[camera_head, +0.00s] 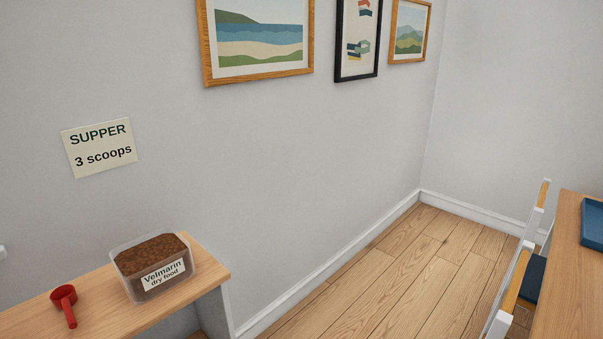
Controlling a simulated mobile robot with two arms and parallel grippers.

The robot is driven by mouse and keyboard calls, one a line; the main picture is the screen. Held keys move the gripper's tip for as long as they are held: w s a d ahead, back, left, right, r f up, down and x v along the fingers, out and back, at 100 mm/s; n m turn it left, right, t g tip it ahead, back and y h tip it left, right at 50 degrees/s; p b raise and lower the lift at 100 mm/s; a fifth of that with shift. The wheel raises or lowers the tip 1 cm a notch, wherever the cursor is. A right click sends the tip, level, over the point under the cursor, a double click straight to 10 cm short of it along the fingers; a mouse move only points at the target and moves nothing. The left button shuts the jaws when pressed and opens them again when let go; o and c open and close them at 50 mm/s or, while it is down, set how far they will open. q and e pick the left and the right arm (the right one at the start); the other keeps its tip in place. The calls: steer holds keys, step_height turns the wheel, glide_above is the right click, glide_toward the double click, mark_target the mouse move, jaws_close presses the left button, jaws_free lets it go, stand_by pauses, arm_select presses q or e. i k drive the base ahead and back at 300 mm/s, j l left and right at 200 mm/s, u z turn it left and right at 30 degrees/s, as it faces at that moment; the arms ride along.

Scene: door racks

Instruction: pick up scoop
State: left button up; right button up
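The red scoop (64,297) lies on the wooden top of a low shelf unit (110,307) at the lower left, its handle pointing toward the bottom of the picture. To its right stands a clear bin (147,283) full of brown dry food, labelled "Velmarin dry food". The scoop is outside the bin and apart from it. Neither of my grippers can be made out in the head view.
A wall note (99,147) reads "SUPPER 3 scoops". Framed pictures (358,40) hang above. A white and wooden chair (519,277) and a table (568,275) with a blue tray (593,226) stand at right. Open wooden floor (400,285) lies between. A small white piece at the left edge is unclear.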

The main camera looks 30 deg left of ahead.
mark_target(65, 296)
steer(key=u, duration=2.45)
